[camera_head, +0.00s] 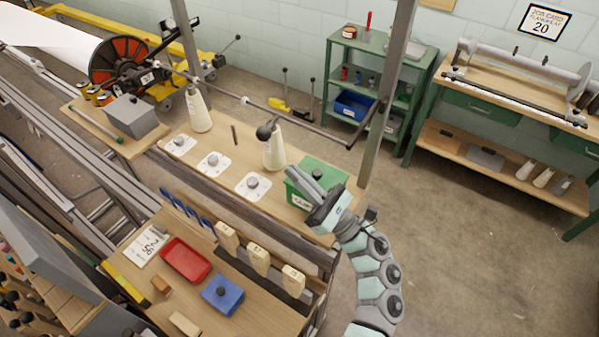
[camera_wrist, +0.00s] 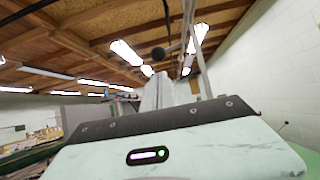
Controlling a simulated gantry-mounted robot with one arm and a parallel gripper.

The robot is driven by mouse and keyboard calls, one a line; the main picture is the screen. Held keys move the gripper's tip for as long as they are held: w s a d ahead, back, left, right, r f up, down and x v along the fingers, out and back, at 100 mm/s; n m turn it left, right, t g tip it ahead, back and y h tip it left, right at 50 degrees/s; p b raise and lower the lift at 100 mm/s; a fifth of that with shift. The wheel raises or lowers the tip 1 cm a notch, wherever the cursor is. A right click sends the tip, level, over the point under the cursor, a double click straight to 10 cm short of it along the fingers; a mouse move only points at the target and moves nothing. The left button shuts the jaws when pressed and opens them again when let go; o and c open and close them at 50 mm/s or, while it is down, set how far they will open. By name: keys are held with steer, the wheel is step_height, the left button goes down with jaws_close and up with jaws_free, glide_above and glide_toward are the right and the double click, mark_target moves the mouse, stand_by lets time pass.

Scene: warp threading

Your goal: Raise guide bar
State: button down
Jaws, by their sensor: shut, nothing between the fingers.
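A thin dark bar (camera_head: 300,122), which looks like the guide bar, runs across between the two grey uprights with small pale rings on it. A dark ball knob (camera_head: 263,132) shows in front of a white yarn cone (camera_head: 274,153); I cannot tell how it joins the bar. My gripper (camera_head: 291,173) is shut and empty. In the picture it lies to the lower right of the knob, apart from it and over the green box. In the wrist view, my fingers (camera_wrist: 158,92) point toward a dark ball (camera_wrist: 158,54) and the ceiling.
A green box (camera_head: 322,178) stands on the wooden shelf beneath my gripper. Another yarn cone (camera_head: 198,110) and several white plates with grey knobs stand to the left. A grey upright (camera_head: 378,110) rises behind my gripper. Floor to the right is clear.

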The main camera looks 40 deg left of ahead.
steer(key=p+x, duration=0.1)
steer(key=x, duration=0.5)
steer(key=shift+a+r+p, duration=0.15)
steer(key=shift+a+p, duration=0.1)
steer(key=shift+p, duration=0.15)
steer(key=shift+r, duration=0.15)
